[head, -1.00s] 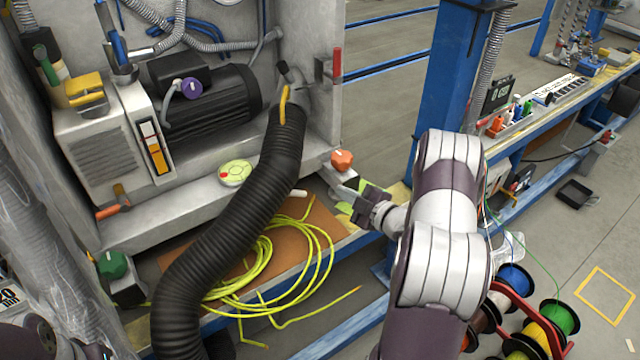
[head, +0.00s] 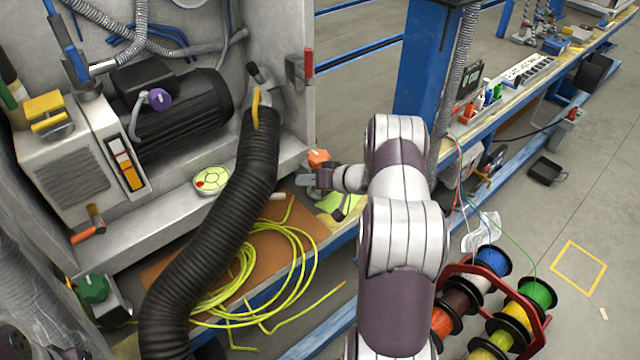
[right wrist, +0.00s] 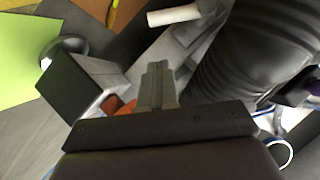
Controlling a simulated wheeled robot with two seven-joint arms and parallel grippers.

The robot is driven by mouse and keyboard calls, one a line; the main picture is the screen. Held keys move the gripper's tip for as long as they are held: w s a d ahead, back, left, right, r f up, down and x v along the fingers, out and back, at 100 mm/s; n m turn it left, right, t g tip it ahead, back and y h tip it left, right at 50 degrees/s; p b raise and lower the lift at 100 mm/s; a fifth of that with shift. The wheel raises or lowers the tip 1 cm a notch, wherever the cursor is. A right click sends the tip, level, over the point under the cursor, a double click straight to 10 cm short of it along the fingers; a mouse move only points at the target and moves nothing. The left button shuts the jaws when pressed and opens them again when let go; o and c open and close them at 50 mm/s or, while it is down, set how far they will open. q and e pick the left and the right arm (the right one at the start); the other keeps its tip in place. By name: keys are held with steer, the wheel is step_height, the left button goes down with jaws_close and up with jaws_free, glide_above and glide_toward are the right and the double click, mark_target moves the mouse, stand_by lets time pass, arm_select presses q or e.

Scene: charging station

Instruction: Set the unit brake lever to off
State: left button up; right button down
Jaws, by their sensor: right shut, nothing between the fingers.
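No readable label in these views marks the unit brake lever. A red-handled lever (head: 308,62) stands upright on the cabinet's right edge. An orange-handled lever (head: 88,234) sticks out at the lower left of the unit. An orange knob (head: 318,158) sits at the ledge's right end; an orange patch, probably this knob, shows partly hidden behind the fingers in the right wrist view (right wrist: 118,106). My right gripper (head: 306,180) is shut and empty, just below and in front of this knob; its fingers also show together in the right wrist view (right wrist: 158,85). My left gripper is not in view.
A thick black hose (head: 215,225) runs down left of my right gripper. Yellow cable (head: 290,285) lies coiled on the brown board below. A green knob (head: 92,288) is at the lower left. Cable spools (head: 490,310) stand at the lower right.

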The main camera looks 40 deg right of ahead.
steer(key=w+a+f, duration=0.1)
steer(key=w+a+f+b, duration=0.1)
steer(key=f, duration=0.1)
steer(key=shift+a+f, duration=0.1)
steer(key=shift+a, duration=0.05)
steer(key=shift+w+a+f, duration=0.1)
steer(key=shift+a+f, duration=0.3)
steer(key=shift+f+m+y, duration=0.4)
steer(key=shift+a+f+m+y, duration=0.2)
steer(key=shift+f+m+y, duration=0.2)
steer(key=shift+f, duration=0.15)
steer(key=shift+a+f+m+t+y+b, duration=0.2)
steer(key=shift+f+m+t+y+b, duration=0.1)
steer(key=shift+f+m+y, duration=0.15)
steer(key=shift+a+f+m+y+b, duration=0.45)
steer(key=shift+f+m, duration=0.1)
steer(key=shift+m, duration=0.1)
steer(key=shift+a+f+t, duration=0.2)
steer(key=shift+t, duration=0.1)
steer(key=shift+a+f, duration=0.15)
